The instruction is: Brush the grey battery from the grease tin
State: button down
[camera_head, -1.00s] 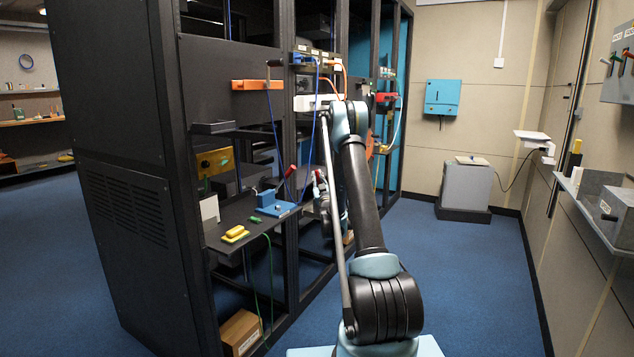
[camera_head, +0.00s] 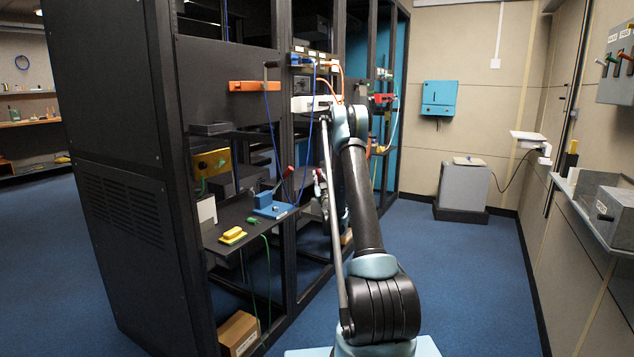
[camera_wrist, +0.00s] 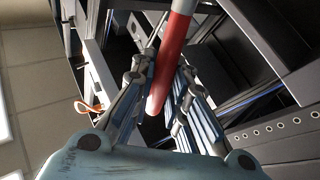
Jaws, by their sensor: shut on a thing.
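My gripper (camera_wrist: 166,78) is shut on a red rod-shaped handle (camera_wrist: 171,50) in the wrist view. The handle runs up between the two fingers to a pale part at the top edge. Its far end is outside the picture. In the head view my gripper (camera_head: 322,188) is small and partly hidden by my arm, beside the black rack's shelf, with a little red showing at it. I cannot make out a grey battery or a grease tin in either view.
The black shelf (camera_head: 236,212) bears a yellow block (camera_head: 233,234), a small green piece (camera_head: 252,220) and a blue block on a base (camera_head: 271,207). A separate red-handled lever (camera_head: 288,172) rises near it. Cables hang in front of the rack. Blue floor (camera_head: 465,285) is clear at right.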

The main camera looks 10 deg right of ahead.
jog(key=shift+w+d, duration=0.2)
jog(key=shift+s+a, duration=0.1)
jog(key=shift+s+a, duration=0.45)
jog(key=shift+s, duration=0.35)
jog(key=shift+s+a, duration=0.1)
jog(key=shift+s, duration=0.1)
jog(key=shift+s+a, duration=0.4)
jog(key=shift+s, duration=0.3)
